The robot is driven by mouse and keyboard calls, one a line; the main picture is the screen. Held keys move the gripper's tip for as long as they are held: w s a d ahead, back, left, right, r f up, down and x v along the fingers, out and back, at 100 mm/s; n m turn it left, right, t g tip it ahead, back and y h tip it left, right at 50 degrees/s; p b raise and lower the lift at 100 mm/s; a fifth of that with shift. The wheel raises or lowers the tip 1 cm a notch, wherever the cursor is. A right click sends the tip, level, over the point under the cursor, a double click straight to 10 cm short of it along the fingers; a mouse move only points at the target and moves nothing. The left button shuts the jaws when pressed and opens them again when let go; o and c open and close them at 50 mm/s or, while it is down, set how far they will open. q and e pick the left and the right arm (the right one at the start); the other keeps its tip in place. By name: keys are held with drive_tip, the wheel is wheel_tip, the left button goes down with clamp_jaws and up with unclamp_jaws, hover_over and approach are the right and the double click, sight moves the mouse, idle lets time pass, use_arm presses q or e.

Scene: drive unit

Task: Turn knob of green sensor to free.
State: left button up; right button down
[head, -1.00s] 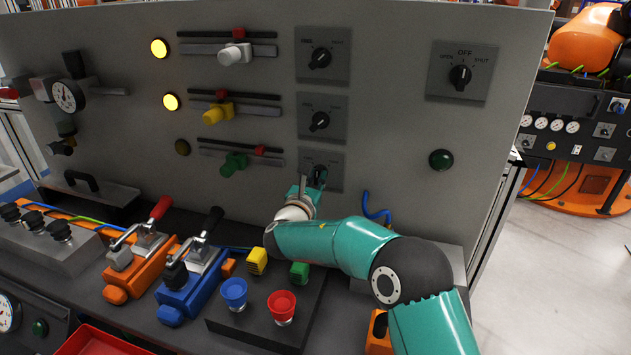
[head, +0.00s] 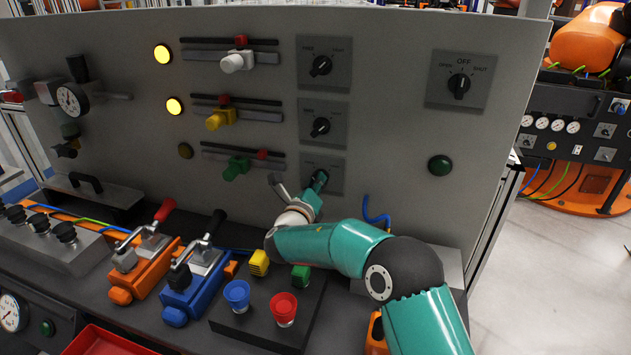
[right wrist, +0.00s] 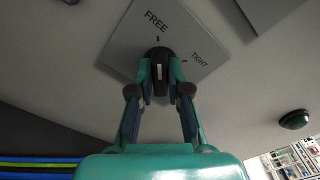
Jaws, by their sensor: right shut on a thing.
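The green sensor (head: 237,168) sits on the lowest slide rail of the grey panel. In line with it to the right is its knob plate (head: 336,166), marked FREE and TIGHT in the right wrist view (right wrist: 125,48). My right gripper (head: 318,182) is at this plate and partly covers the knob. In the right wrist view the gripper (right wrist: 159,80) is shut on the black knob (right wrist: 158,66), one finger on each side. The knob's long side runs up the picture, toward the mark by FREE. My left gripper is not in view.
Two similar knobs (head: 321,66) (head: 321,127) sit above, beside the white (head: 237,62) and yellow (head: 220,118) sensors. Yellow lamps are lit by those two; the lamp (head: 185,151) by the green sensor is dark.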

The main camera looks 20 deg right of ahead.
drive_tip(key=shift+a+r+n, duration=0.15)
drive_tip(key=shift+n, duration=0.15)
drive_tip(key=c, duration=1.1)
unclamp_jaws()
drive_tip(key=shift+w, duration=0.15)
drive_tip(key=v, duration=1.2)
drive_tip(key=shift+f, duration=0.3)
